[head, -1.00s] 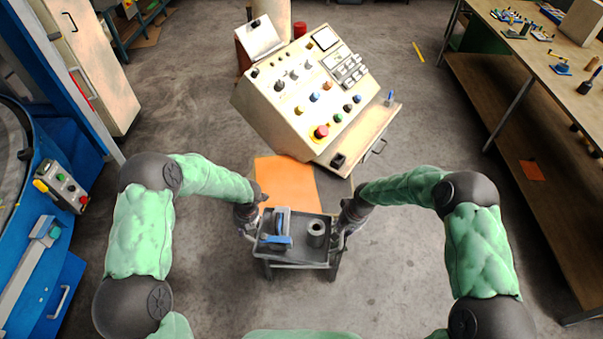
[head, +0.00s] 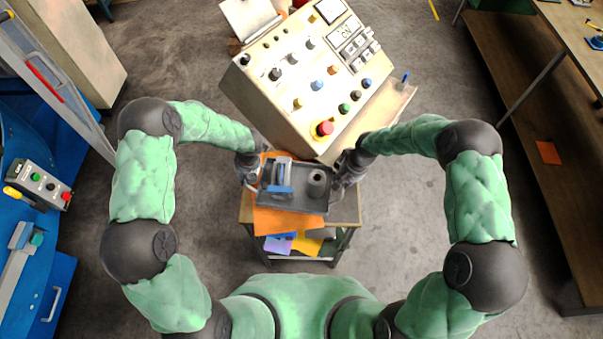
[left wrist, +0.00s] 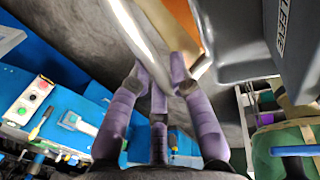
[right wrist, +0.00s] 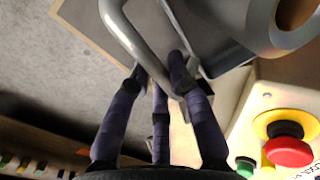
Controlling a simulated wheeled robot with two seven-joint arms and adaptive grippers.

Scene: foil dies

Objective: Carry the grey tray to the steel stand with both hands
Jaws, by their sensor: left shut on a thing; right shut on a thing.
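The grey tray (head: 290,203) is level in the head view, over a small stand with a tan top (head: 346,208) and dark metal legs. I cannot tell whether it touches the top. On the tray are a blue-and-grey tool (head: 281,177) and a grey roll (head: 317,183). My left gripper (head: 251,175) is shut on the tray's left handle, a pale bar (left wrist: 145,35) in the left wrist view. My right gripper (head: 347,172) is shut on the right handle, which shows in the right wrist view (right wrist: 133,38).
An orange sheet (head: 285,222) lies on the stand's top, partly under the tray. Coloured folders (head: 308,245) are on its lower shelf. A control console (head: 310,75) stands close behind the tray. A workbench (head: 530,130) is at right, blue machinery (head: 60,270) at left.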

